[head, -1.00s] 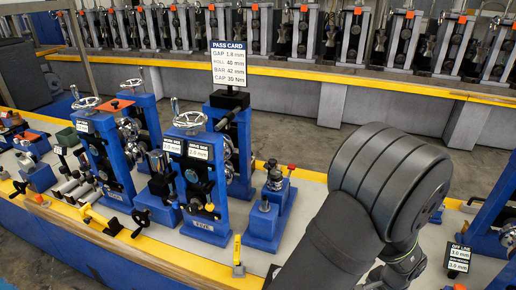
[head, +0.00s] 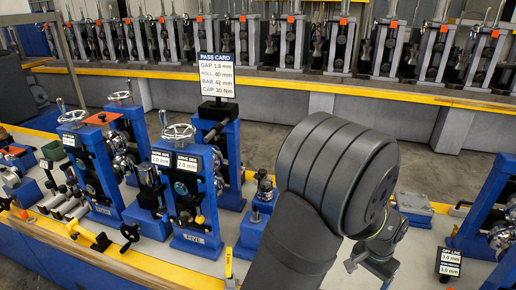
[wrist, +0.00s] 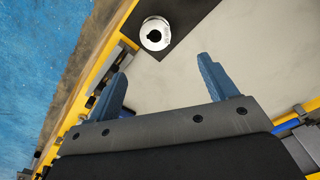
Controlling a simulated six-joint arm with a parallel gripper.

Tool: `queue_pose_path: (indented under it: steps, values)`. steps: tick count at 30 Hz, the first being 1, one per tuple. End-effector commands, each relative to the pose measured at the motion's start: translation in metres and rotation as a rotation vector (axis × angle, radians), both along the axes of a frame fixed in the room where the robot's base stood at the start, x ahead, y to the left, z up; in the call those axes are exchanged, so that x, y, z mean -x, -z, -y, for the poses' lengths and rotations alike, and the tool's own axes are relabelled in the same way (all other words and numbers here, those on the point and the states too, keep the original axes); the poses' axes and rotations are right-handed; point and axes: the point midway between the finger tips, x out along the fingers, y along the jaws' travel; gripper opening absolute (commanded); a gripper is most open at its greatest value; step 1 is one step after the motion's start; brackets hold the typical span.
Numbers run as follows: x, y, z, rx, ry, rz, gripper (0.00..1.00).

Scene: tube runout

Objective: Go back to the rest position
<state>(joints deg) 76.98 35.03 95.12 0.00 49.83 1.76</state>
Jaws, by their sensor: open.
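My gripper (wrist: 165,85) shows in the wrist view with its two blue fingers spread apart and nothing between them. In the head view my gripper (head: 368,274) hangs at the lower right, beyond my dark arm link, over the pale bench top. In the wrist view a round silver collar (wrist: 154,44) with a dark notched bore lies on a black pad (wrist: 185,22), ahead of the fingers and apart from them. My arm hides part of the bench in the head view.
Blue roll stands (head: 190,200) with handwheels fill the bench's left and middle; a pass card (head: 217,75) rises behind them. A yellow bench edge (wrist: 70,105) runs along the left in the wrist view.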

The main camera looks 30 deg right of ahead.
Motion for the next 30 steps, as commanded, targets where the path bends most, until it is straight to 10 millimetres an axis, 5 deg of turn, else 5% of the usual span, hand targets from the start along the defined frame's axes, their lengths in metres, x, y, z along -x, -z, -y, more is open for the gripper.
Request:
queue_pose_path:
  steps: [16,30]
  values:
    - [-0.107,-0.031,-0.002,0.001,-0.158,0.0,0.78]
    - [-0.194,-0.058,-0.023,0.001,-0.286,0.0,0.78]
